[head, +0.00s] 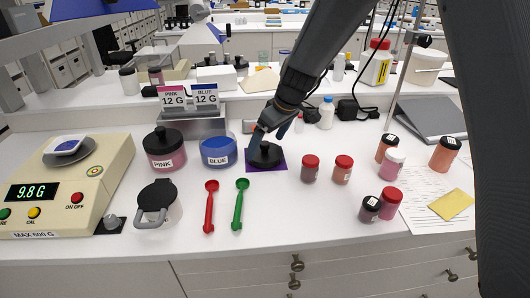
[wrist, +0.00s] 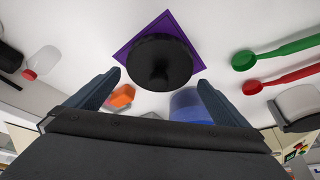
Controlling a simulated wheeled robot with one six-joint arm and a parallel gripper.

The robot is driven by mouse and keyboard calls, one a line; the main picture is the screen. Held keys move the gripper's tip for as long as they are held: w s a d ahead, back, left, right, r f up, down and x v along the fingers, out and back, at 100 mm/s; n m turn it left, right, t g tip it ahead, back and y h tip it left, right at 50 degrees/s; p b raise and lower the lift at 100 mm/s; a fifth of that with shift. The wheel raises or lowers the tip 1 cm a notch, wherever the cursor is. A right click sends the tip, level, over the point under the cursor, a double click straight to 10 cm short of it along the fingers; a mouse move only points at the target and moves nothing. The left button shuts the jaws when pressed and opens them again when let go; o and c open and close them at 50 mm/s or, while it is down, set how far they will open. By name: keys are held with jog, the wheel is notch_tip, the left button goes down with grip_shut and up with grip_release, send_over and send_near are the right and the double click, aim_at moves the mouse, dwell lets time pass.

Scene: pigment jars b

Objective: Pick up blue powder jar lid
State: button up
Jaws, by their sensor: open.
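The blue powder jar (head: 218,152) stands uncovered on the white bench, labelled BLUE; part of it also shows in the wrist view (wrist: 190,107). A black round lid with a knob (head: 268,155) lies on a purple square mat (head: 281,164) to the right of the jar. In the wrist view the lid (wrist: 160,65) is ahead of the fingers, centred between them, on the mat (wrist: 152,30). My gripper (head: 267,130) is open, just above the lid in the head view. Its fingers (wrist: 160,85) appear apart from the lid, with nothing held.
The pink jar (head: 164,150) with a black lid stands left of the blue jar. Red (head: 210,205) and green (head: 240,204) spoons lie in front. Small jars (head: 310,168) stand to the right. A scale (head: 70,180) reading 9.8 g is at left.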

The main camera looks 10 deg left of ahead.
aim_at(266, 143)
jog(key=shift+p+x, duration=0.45)
jog(key=shift+x, duration=1.15)
jog(key=shift+c, duration=0.4)
jog(key=c, duration=0.7)
jog(key=shift+w, duration=0.1)
jog(key=shift+r, duration=0.1)
jog(key=r+b, duration=0.1)
jog(key=r, duration=0.4)
jog(key=r+b, duration=0.1)
jog(key=r, duration=0.3)
jog(key=shift+a+r, duration=0.2)
jog(key=shift+r, duration=0.15)
jog(key=s+a+r+p, duration=0.1)
jog(key=a+r+p, duration=0.1)
jog(key=a+p, duration=0.35)
jog(key=s+a+r+p, duration=0.2)
jog(key=a+p, duration=0.1)
jog(key=a, duration=0.5)
jog(key=shift+w+a+f+b, duration=0.1)
jog(key=shift+f+b, duration=0.65)
jog(key=shift+f, duration=0.65)
jog(key=shift+a+f+b, duration=0.1)
jog(key=shift+f+b, duration=0.65)
jog(key=shift+f, duration=0.65)
